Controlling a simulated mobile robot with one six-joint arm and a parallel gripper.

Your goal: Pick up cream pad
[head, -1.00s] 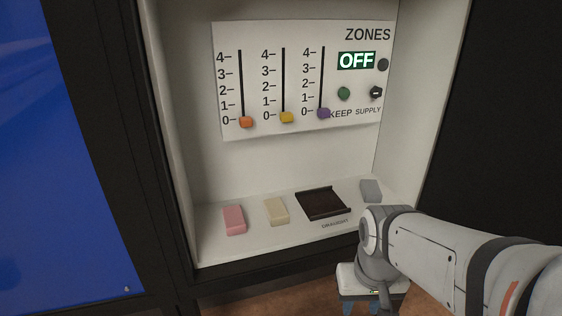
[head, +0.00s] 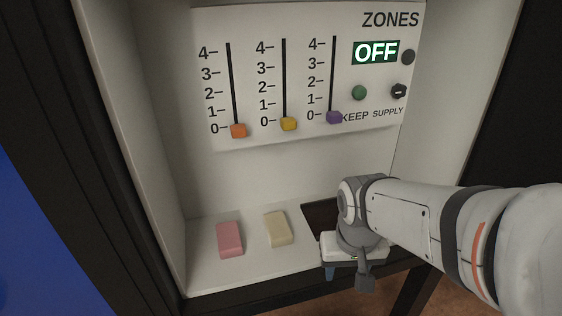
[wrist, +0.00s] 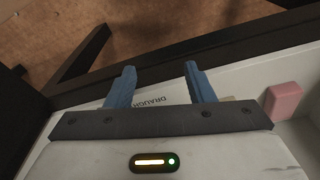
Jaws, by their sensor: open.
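The cream pad (head: 278,229) lies on the pale shelf floor in the head view, between the pink pad (head: 230,239) and the dark tray. My gripper (head: 336,273) is to the right of the cream pad and nearer the shelf's front edge, apart from it. In the wrist view my gripper (wrist: 160,67) shows two blue fingers spread wide with nothing between them. A small tan sliver by the right finger may be the cream pad, mostly hidden. The pink pad (wrist: 284,101) shows at the right there.
A dark tray (head: 320,216) is partly hidden by my arm. The grey pad is not seen now. The back panel (head: 300,136) has three sliders and a display (head: 376,52) reading OFF. Cabinet walls bound the shelf left and right.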

